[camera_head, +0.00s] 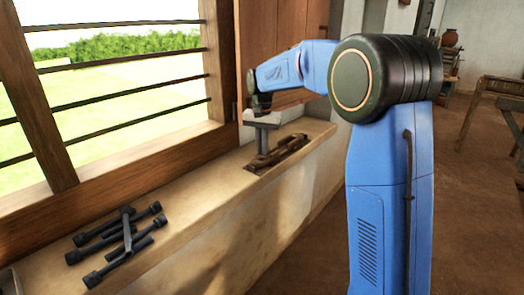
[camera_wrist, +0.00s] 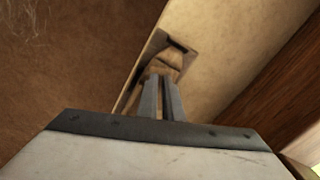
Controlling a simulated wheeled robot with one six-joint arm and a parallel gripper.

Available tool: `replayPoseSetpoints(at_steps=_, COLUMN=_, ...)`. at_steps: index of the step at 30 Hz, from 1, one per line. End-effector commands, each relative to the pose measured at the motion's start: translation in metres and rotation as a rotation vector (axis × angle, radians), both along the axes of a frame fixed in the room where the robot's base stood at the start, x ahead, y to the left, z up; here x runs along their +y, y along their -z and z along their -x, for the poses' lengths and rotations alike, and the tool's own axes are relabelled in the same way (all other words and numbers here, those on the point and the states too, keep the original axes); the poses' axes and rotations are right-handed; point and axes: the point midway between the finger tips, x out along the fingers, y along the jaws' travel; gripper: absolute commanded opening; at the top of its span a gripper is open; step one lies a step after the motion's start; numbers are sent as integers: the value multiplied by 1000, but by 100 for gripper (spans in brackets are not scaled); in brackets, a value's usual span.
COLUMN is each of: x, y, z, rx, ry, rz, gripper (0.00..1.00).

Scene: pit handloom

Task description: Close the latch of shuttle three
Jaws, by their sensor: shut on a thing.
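A dark brown wooden shuttle (camera_head: 290,152) lies on the window sill, below my gripper. In the wrist view the shuttle (camera_wrist: 179,47) shows a hollow with a lighter brown piece in it. My gripper (camera_head: 262,153) points down onto the shuttle's near-left part. In the wrist view its two grey fingers (camera_wrist: 160,78) are close together, shut on a part of the shuttle. The fingers hide the part held. I cannot make out the latch or tell its position, nor read any number on the shuttle.
Several dark spools or rods (camera_head: 118,238) lie crossed on the sill (camera_head: 205,185) at the lower left. A barred wooden window (camera_head: 120,95) runs along the left, with a wooden shutter (camera_head: 268,45) behind my arm. Open floor (camera_head: 475,200) lies to the right.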

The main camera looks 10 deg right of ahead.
Motion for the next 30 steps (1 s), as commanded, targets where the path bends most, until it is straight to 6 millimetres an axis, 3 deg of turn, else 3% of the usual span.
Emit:
replayPoseSetpoints(at_steps=15, x=0, y=0, z=0, rx=0, ry=334, rz=0, gripper=0)
replayPoseSetpoints(at_steps=30, x=0, y=0, z=0, rx=0, ry=396, rz=0, gripper=0)
